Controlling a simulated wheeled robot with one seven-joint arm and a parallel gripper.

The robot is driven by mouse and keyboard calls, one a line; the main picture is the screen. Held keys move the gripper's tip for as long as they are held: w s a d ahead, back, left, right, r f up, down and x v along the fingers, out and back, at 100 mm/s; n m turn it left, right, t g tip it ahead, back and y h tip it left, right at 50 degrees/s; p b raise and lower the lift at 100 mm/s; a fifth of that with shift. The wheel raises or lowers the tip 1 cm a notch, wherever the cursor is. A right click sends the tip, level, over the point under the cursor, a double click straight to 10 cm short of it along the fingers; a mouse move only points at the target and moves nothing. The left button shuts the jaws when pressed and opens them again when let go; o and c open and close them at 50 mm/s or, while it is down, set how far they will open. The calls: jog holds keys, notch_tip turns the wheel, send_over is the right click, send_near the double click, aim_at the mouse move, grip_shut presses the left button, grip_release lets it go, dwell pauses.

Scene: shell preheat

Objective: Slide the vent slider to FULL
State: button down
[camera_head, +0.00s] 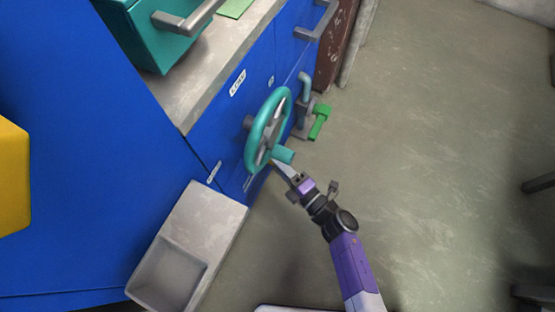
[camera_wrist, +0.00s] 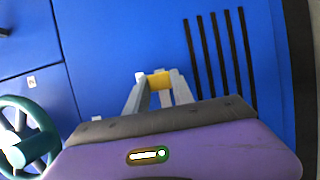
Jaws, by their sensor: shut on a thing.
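The vent shows in the wrist view as several dark upright slots (camera_wrist: 221,50) in the blue panel. A yellow knob (camera_wrist: 159,81), which looks like the vent slider's handle, sits left of the slots. My gripper (camera_wrist: 158,76) is shut on this knob, with a grey finger on each side of it. I cannot read any FULL mark or the slider's track.
The teal handwheel (camera_head: 252,142) stands out from the panel close to my gripper; it also shows in the wrist view (camera_wrist: 48,124). A green-handled valve (camera_head: 320,121) is beyond it. A pale open bin (camera_head: 222,212) stands at lower left.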

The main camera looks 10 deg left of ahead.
jog(key=c, duration=1.1)
grip_release()
jog(key=shift+w+d, duration=0.2)
jog(key=shift+w, duration=0.05)
jog(key=shift+s, duration=0.1)
jog(key=p+v, duration=0.2)
jog(key=v, duration=0.5)
jog(key=shift+s+d, duration=0.2)
jog(key=shift+s, duration=0.05)
